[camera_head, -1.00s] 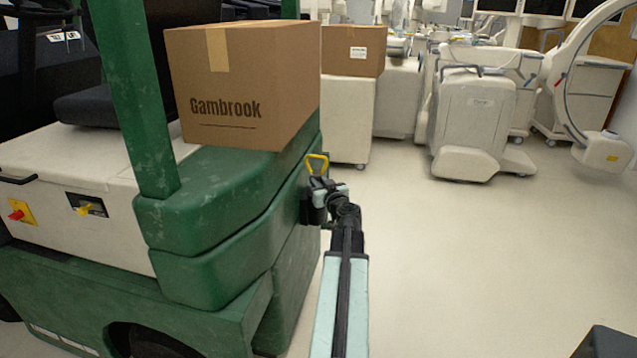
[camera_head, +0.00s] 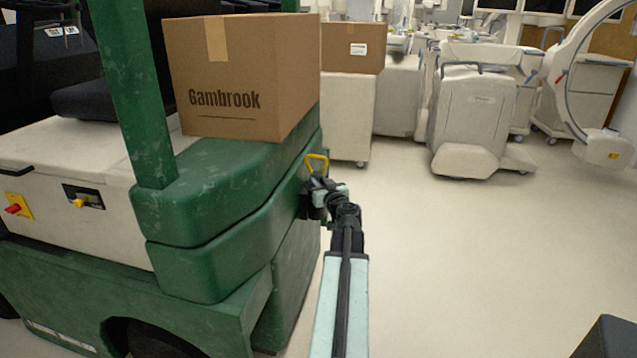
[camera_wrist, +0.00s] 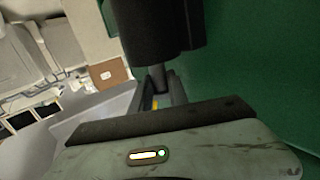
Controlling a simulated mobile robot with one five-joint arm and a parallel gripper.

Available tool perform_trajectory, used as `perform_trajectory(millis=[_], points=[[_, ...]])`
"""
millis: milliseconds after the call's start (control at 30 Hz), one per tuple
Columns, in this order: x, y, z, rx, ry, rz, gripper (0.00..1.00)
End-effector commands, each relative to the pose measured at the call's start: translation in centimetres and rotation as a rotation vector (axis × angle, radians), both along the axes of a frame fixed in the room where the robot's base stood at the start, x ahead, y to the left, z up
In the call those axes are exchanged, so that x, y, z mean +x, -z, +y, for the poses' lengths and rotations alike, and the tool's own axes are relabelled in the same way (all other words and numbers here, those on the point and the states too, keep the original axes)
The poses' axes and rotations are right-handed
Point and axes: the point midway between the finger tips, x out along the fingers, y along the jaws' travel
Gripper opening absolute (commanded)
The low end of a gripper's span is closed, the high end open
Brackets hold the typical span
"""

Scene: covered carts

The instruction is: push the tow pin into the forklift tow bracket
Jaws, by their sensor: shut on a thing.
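The tow pin shows as a yellow loop handle (camera_head: 317,163) standing above my gripper (camera_head: 318,188), close to the rear of the green forklift (camera_head: 225,245). My gripper is shut on the pin below its loop. In the wrist view, a grey shaft and a bit of yellow show between the dark parts in front of my gripper (camera_wrist: 158,98). The tow bracket is not clearly distinguishable; dark parts beside the green body merge with my gripper. The pin's lower end is hidden, so I cannot tell whether it is in the bracket.
A cardboard box (camera_head: 235,80) marked Gambrook sits on the forklift's rear. Behind stand a white cart (camera_head: 347,118) with another box (camera_head: 350,48) and pale medical machines (camera_head: 475,110). The floor (camera_head: 470,260) to the right is open.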

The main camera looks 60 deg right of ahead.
Motion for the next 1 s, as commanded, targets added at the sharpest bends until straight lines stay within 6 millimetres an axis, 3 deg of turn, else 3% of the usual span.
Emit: perform_trajectory(millis=[800, 833, 900, 1000], points=[[0.0, 2.1, 0.0, 0.001, 0.0, -0.001, 0.0], [0.0, 2.0, 0.0, 0.0, 0.0, -0.001, 0.26], [0.0, 1.9, 0.0, 0.001, 0.0, -0.001, 0.46], [0.0, 1.9, 0.0, 0.001, 0.001, -0.001, 0.46]])
